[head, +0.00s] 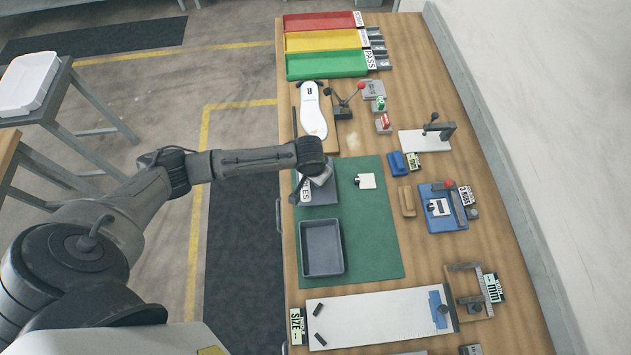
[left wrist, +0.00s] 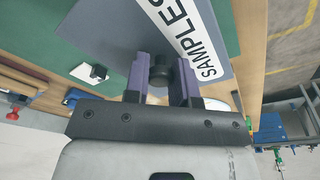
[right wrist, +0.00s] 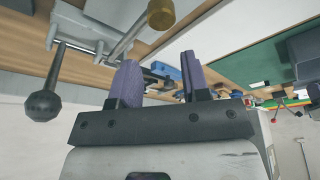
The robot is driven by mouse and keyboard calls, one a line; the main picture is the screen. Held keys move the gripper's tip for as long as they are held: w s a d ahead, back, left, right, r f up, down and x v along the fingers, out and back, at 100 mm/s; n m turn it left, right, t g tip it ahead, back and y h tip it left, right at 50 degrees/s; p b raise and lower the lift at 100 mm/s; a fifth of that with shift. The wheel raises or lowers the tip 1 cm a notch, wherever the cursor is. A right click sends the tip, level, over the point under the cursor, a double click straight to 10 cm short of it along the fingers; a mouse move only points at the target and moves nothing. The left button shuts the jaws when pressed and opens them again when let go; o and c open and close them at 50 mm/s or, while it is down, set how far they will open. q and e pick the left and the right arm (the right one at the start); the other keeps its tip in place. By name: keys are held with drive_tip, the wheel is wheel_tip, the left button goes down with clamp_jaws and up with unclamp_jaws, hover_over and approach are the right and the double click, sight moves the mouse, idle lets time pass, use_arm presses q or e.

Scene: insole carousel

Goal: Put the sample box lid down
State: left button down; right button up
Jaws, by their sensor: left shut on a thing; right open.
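The sample box lid (head: 325,194) is a flat dark grey plate with a white SAMPLES label, at the upper left of the green mat. In the left wrist view the lid (left wrist: 118,32) shows its black knob (left wrist: 160,70) between the purple fingers. My left gripper (left wrist: 161,82) is shut on that knob; it also shows in the head view (head: 319,178). I cannot tell whether the lid touches the mat. The open grey sample box (head: 321,248) stands below the lid in the picture, apart from it, and looks empty. My right gripper (right wrist: 160,82) is open and empty.
The green mat (head: 373,240) is largely clear right of the box. A small white piece (head: 367,181) lies right of the lid. An insole (head: 312,110) on a board lies just beyond the lid. A white board (head: 375,317) lies at the near end.

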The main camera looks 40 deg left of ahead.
use_arm(q)
drive_tip(key=shift+f, duration=1.9)
use_arm(e)
drive_tip(key=shift+d+f, duration=0.15)
use_arm(q)
drive_tip(key=shift+f, duration=0.15)
drive_tip(key=c, duration=0.9)
unclamp_jaws()
drive_tip(key=shift+c, duration=0.2)
